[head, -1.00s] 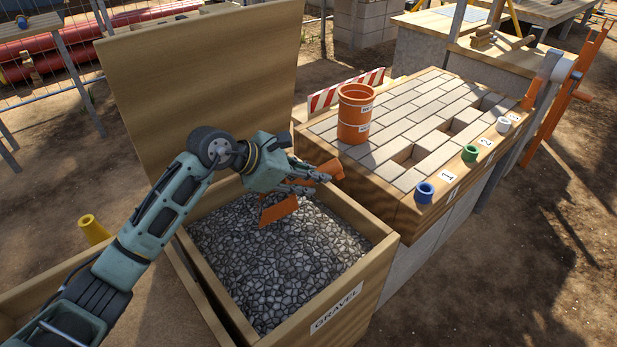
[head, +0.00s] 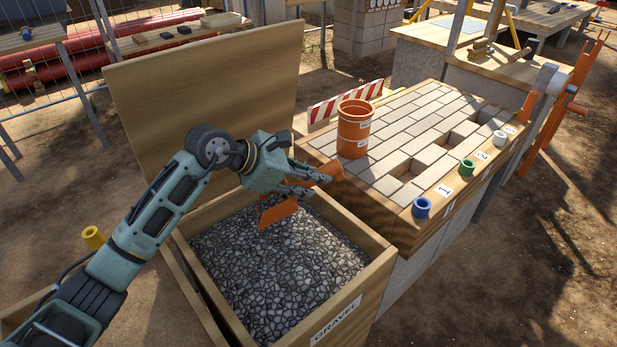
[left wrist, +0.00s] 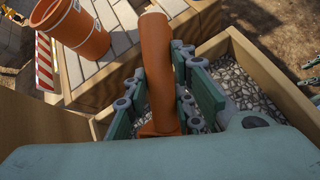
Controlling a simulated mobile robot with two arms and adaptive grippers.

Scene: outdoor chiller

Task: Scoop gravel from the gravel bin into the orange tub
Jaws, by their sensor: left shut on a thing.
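My left gripper (head: 308,182) is shut on the handle of an orange scoop (head: 277,213). The scoop hangs over the gravel bin (head: 376,265) with its flat orange part near the gravel's surface; I cannot tell whether it touches the gravel. In the left wrist view the orange handle (left wrist: 158,70) stands between the fingers. Grey gravel (head: 285,262) fills the open wooden bin, labelled GRAVEL. The orange tub (head: 353,132) stands upright on the paved table to the right of the gripper, and also shows in the left wrist view (left wrist: 75,30).
The bin's raised wooden lid (head: 205,75) stands behind my arm. The paved table (head: 405,125) has open gaps and blue (head: 422,207), green (head: 467,167) and white (head: 499,138) cups along its edge. A red-white striped board (head: 345,97) is behind the tub.

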